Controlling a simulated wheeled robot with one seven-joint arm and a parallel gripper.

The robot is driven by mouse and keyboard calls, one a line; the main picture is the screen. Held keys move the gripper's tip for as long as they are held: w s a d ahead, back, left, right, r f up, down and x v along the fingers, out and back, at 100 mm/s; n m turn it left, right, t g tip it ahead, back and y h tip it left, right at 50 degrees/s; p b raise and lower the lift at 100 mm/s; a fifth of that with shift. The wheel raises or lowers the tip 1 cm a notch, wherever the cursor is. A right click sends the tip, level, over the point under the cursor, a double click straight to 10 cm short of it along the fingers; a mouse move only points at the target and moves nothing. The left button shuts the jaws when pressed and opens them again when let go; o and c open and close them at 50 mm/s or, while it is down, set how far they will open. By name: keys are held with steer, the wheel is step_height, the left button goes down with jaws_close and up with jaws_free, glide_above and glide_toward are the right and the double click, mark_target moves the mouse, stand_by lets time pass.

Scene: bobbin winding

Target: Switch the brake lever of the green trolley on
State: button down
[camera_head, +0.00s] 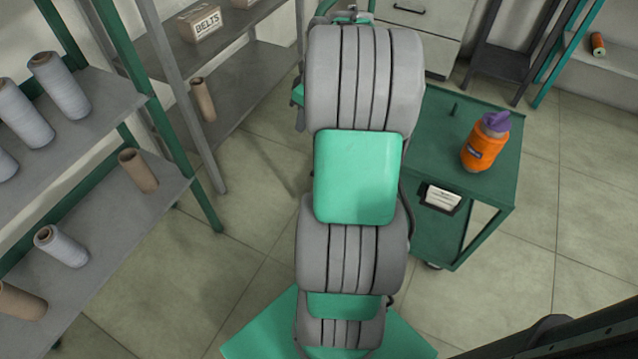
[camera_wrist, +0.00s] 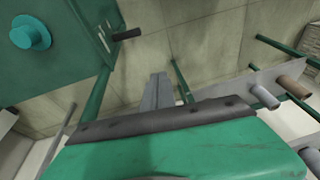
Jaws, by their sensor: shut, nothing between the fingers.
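The green trolley (camera_head: 440,235) stands right of my arm in the head view, with its left side partly hidden by the arm. In the wrist view, a green panel (camera_wrist: 75,25), apparently the trolley, fills the upper left, with a round teal knob (camera_wrist: 30,33) on it. A short dark handle (camera_wrist: 127,34), probably the brake lever, sticks out at the panel's right edge. My gripper (camera_wrist: 158,78) shows as grey fingers close together, empty, below and right of the handle and apart from it. The head view does not show the gripper; the lever's setting is unclear.
An orange bottle (camera_head: 484,145) with a purple top stands on the trolley. Shelves (camera_head: 90,120) with grey and brown bobbins line the left. A box marked BELTS (camera_head: 199,24) sits on another shelf. Floor right of the trolley is clear.

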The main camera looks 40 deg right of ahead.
steer(key=s+d+f+b, duration=0.1)
steer(key=s+d+f, duration=0.2)
steer(key=d+f, duration=0.4)
steer(key=shift+n, duration=0.3)
steer(key=b+x, duration=0.4)
steer(key=x, duration=0.8)
steer(key=shift+d, duration=0.1)
steer(key=shift+s+f, duration=0.1)
steer(key=shift+f, duration=0.4)
